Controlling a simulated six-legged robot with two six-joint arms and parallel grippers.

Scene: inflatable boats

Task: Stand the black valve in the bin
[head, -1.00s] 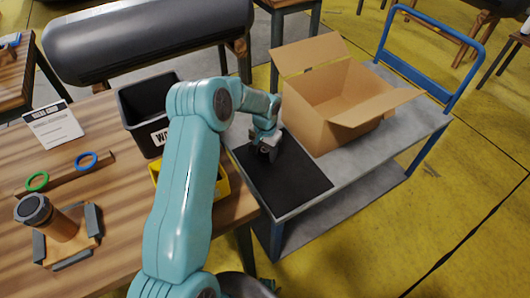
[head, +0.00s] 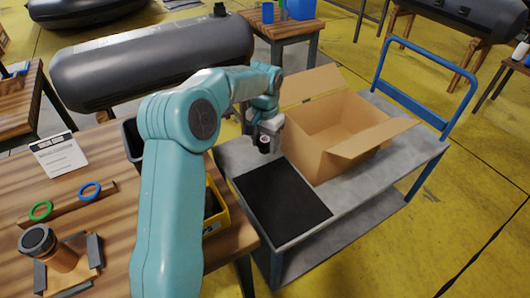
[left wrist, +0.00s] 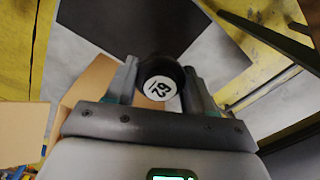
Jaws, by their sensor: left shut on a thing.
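My left gripper (head: 264,143) is shut on the black valve (left wrist: 160,78), holding it in the air above the grey cart, near the far left end of the black mat. In the left wrist view the valve's round end, with a white numbered label, shows between the two fingers. In the head view the valve (head: 264,146) is small and dark at the fingertips. A yellow bin (head: 221,221) stands at the wooden table's right edge, partly hidden by my left arm, with something dark inside. A black bin (head: 131,142) behind it is mostly hidden. My right gripper is not in view.
The grey cart (head: 330,218) carries the black mat (head: 283,205), which looks bare, and an open cardboard box (head: 335,135). On the table are a green ring (head: 40,210), a blue ring (head: 90,191), a dark-capped cylinder in a holder (head: 48,248) and a white card (head: 57,153).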

